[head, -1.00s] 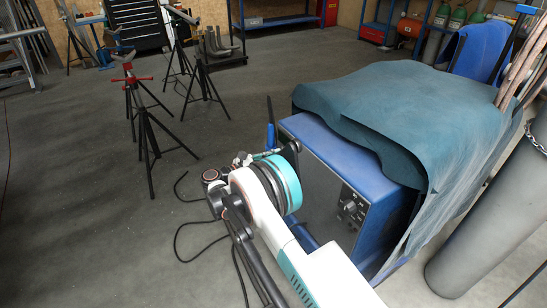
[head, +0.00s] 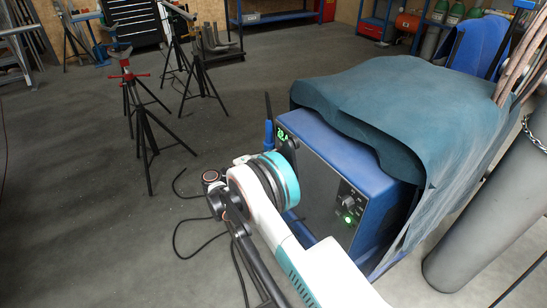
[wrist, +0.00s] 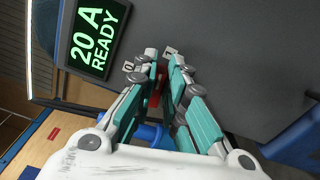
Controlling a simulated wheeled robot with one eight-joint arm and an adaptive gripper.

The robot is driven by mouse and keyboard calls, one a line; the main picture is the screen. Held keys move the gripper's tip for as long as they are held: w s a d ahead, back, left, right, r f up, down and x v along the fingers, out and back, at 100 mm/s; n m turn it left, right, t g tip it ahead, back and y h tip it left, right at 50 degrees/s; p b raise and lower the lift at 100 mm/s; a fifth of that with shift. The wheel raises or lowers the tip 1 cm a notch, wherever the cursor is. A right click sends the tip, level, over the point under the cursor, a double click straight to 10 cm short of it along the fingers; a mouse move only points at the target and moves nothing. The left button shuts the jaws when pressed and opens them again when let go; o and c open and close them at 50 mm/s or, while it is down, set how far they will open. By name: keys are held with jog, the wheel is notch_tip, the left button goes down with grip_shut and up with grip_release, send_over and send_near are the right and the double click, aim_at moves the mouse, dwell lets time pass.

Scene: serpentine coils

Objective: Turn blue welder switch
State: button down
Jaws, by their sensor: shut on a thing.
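The blue welder (head: 345,150) stands at the right in the head view, under a dark teal cover. Its display (head: 283,134) is lit green; in the wrist view the display (wrist: 97,38) reads "20 A READY". A green light (head: 348,220) glows below a knob on its dark front panel. In the wrist view my gripper (wrist: 164,62) is shut on a red switch (wrist: 156,92) on the panel, between small "0" and "I" labels. The fingers hide most of the switch, so its exact angle is unclear. In the head view my arm hides the fingers.
A grey gas cylinder (head: 487,215) with a chain stands right of the welder. Black cables (head: 190,238) lie on the floor left of my arm. Black tripod stands (head: 140,120) stand at the left. Open floor lies between them and the welder.

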jog(key=shift+f+m, duration=0.25)
jog(key=shift+m, duration=0.85)
jog(key=c, duration=1.6)
grip_release()
jog(key=shift+c, duration=0.2)
jog(key=v, duration=1.2)
